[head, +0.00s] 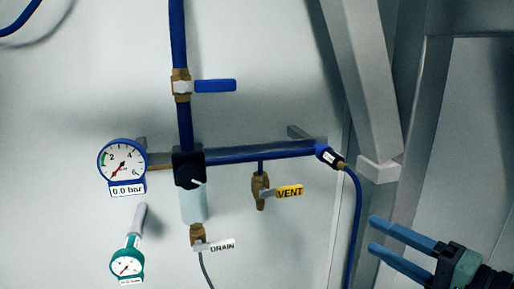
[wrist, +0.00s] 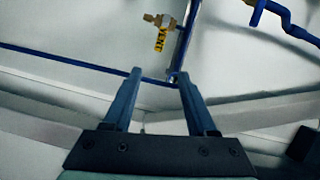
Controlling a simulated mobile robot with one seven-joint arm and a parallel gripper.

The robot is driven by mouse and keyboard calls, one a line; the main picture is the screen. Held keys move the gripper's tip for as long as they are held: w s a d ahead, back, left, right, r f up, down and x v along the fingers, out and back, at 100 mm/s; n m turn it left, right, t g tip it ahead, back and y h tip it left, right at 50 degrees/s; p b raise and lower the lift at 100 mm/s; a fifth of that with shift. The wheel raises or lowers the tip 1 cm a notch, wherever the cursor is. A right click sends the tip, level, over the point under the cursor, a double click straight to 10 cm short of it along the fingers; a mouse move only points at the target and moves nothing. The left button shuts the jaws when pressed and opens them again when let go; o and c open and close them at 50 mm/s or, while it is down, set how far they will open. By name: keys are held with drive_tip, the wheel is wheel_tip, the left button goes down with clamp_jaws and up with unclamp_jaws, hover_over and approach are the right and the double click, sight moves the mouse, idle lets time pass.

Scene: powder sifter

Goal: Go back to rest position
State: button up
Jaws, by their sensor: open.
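My gripper (head: 385,246) is at the lower right of the head view, right of the blue hose and in front of the grey metal frame. Its two blue fingers point left, spread apart with nothing between them. In the wrist view my gripper (wrist: 158,78) also shows open and empty, its fingers pointing up toward the wall and pipes. No finger visibly touches anything.
A blue pipe (head: 262,152) carries a gauge (head: 122,162), a regulator (head: 188,168), a VENT valve (head: 261,191) and a DRAIN valve (head: 198,236). A blue-handled valve (head: 181,86) sits above. A blue hose (head: 357,215) hangs near my fingers. Metal frame posts (head: 412,130) stand at right.

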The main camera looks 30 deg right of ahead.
drive_tip(key=w+a+r+n+h, duration=0.1)
drive_tip(key=w+a+r+n, duration=0.1)
drive_tip(key=w+a, duration=0.45)
drive_tip(key=w+a+r+n+t+h, duration=0.2)
drive_tip(key=w+a+r+n, duration=0.45)
drive_tip(key=a+r, duration=0.45)
drive_tip(key=s+a+r+n+t, duration=0.3)
drive_tip(key=s+a+r+t, duration=0.1)
drive_tip(key=a+r, duration=0.4)
drive_tip(key=s+a+r+n+t+y, duration=0.1)
drive_tip(key=s+a+r+n+t, duration=0.2)
drive_tip(key=s+a+r, duration=0.3)
drive_tip(key=a+r+t, duration=0.1)
drive_tip(key=a+r, duration=0.1)
drive_tip(key=a, duration=0.3)
drive_tip(key=shift+r, duration=0.2)
drive_tip(key=shift+d, duration=0.1)
